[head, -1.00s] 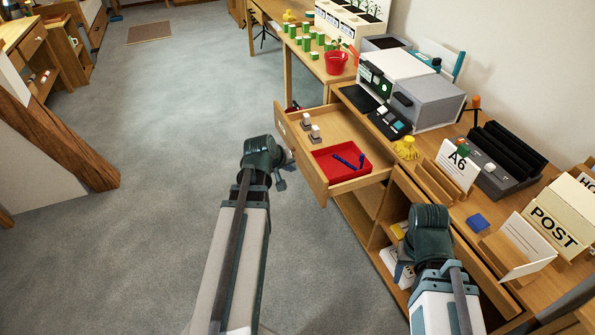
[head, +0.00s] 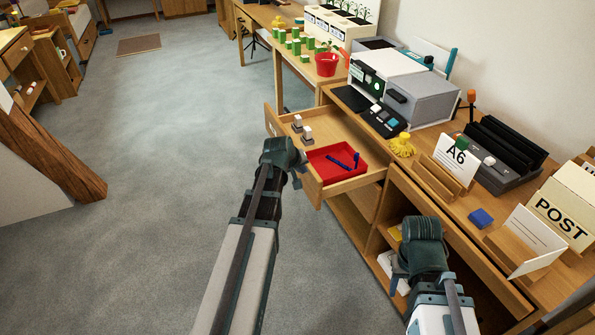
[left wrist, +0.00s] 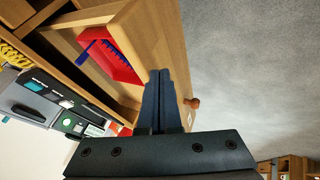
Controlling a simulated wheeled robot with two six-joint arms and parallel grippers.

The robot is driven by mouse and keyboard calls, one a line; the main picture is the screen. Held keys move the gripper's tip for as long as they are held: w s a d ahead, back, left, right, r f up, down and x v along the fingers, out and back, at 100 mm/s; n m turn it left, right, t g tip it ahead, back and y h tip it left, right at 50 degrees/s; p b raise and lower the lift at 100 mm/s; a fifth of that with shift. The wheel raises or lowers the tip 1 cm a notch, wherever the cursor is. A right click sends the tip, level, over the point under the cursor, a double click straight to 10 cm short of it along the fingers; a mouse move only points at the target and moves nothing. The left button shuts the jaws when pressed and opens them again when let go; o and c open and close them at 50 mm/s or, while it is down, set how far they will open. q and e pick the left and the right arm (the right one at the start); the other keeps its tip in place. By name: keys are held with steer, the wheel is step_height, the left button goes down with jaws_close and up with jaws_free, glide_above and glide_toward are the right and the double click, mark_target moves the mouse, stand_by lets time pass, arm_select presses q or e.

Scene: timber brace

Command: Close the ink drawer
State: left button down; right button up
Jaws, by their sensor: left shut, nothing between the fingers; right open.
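The ink drawer (head: 352,184) is wooden and stands pulled out of the desk. My left gripper (head: 298,180) is shut and empty at the outer face of the drawer front. In the left wrist view the shut fingers (left wrist: 158,76) overlap the drawer front (left wrist: 158,35), beside a brown round knob (left wrist: 192,103); I cannot tell whether they touch it. My right gripper (head: 399,268) is open, low by the desk's open shelves, partly hidden by its wrist.
A side table with a red pot (head: 326,64) stands beyond.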

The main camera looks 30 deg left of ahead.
stand_by(0.3)
arm_select(q)
steer(key=w+d, duration=0.5)
steer(key=w, duration=0.1)
steer(key=w+d, duration=0.6)
steer(key=w, duration=0.1)
steer(key=w+d, duration=0.6)
steer(key=w, duration=0.1)
steer(key=shift+w+d, duration=0.35)
steer(key=shift+w, duration=0.05)
steer(key=shift+w+d+r, duration=0.1)
steer(key=shift+s+a, duration=0.3)
steer(key=shift+s, duration=0.15)
steer(key=s+a+r+p, duration=0.2)
steer(key=s+r+p, duration=0.5)
steer(key=s+p, duration=0.1)
steer(key=shift+s+a+r, duration=0.35)
steer(key=shift+s+r, duration=0.05)
